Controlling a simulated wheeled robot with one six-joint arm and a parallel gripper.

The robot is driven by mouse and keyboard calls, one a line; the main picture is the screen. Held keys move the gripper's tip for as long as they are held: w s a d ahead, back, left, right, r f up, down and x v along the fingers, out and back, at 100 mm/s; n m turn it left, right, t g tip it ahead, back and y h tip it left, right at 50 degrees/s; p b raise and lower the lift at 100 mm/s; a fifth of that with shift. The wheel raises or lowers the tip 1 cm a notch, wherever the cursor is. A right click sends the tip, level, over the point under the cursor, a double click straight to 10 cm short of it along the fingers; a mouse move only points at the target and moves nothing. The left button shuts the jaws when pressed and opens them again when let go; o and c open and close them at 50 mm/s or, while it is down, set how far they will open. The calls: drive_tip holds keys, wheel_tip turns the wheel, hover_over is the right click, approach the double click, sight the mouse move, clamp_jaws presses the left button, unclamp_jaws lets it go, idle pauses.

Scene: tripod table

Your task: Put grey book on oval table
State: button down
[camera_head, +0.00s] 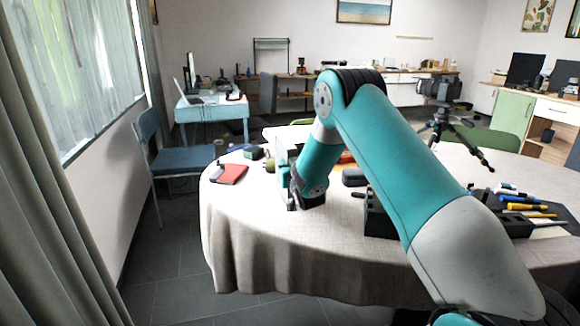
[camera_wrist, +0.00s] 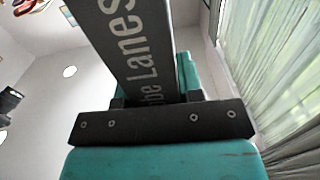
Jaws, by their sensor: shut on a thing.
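The grey book (camera_wrist: 135,40) is dark grey with pale lettering along its spine. In the wrist view it rises upright out of my gripper (camera_wrist: 155,98), which is shut on it; its upper end is cut off by the frame. In the head view the wrist end of my arm is low over the left part of the oval table (camera_head: 285,255), which has a pale cloth. A pale flat edge beside the wrist may be the book; the fingers are mostly hidden there. I cannot tell whether the book touches the table.
A red book (camera_head: 229,174) lies near the table's left edge, with small dark items behind it. A black holder (camera_head: 378,215), a tripod with a camera (camera_head: 438,92) and several markers (camera_head: 525,205) occupy the right. A blue chair (camera_head: 180,158) stands left. The front left cloth is clear.

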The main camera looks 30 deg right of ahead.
drive_tip(key=shift+f, duration=0.1)
drive_tip(key=c, duration=0.8)
unclamp_jaws()
